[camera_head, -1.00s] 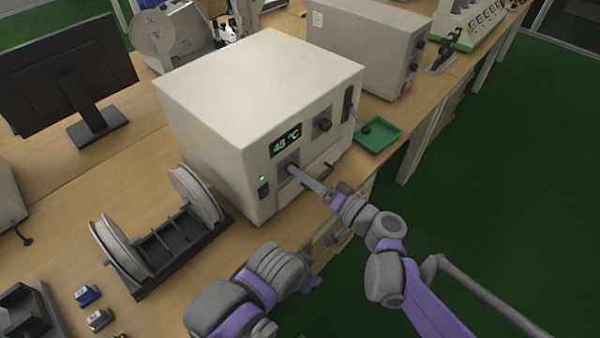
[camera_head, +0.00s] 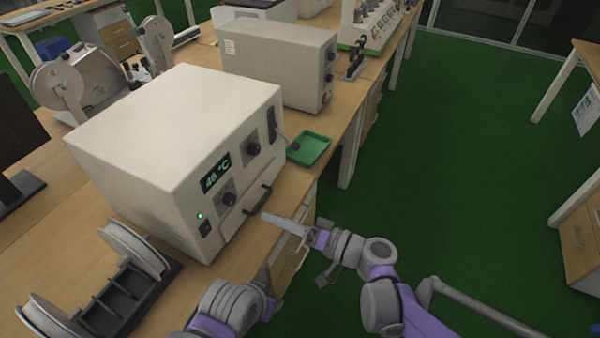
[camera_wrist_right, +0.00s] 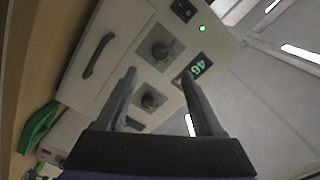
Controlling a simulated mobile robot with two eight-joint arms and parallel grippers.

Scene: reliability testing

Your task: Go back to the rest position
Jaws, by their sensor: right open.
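My right gripper (camera_head: 266,216) is in front of the beige oven's front panel, near the lower door handle (camera_head: 257,200), with a gap to the knobs. In the right wrist view its two fingers (camera_wrist_right: 158,75) are apart with nothing between them. The oven (camera_head: 180,130) shows 46 °C on its green display (camera_head: 216,173), and a green light is lit. Two dark knobs (camera_head: 228,199) sit on the panel. My left arm (camera_head: 232,303) shows at the bottom of the head view; I cannot make out its fingers.
A green tray (camera_head: 309,149) lies on the wooden bench right of the oven. A grey box instrument (camera_head: 275,65) stands behind. A spool holder (camera_head: 115,290) is at lower left. The green floor (camera_head: 450,170) to the right is open, with another table (camera_head: 580,215) at the far right.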

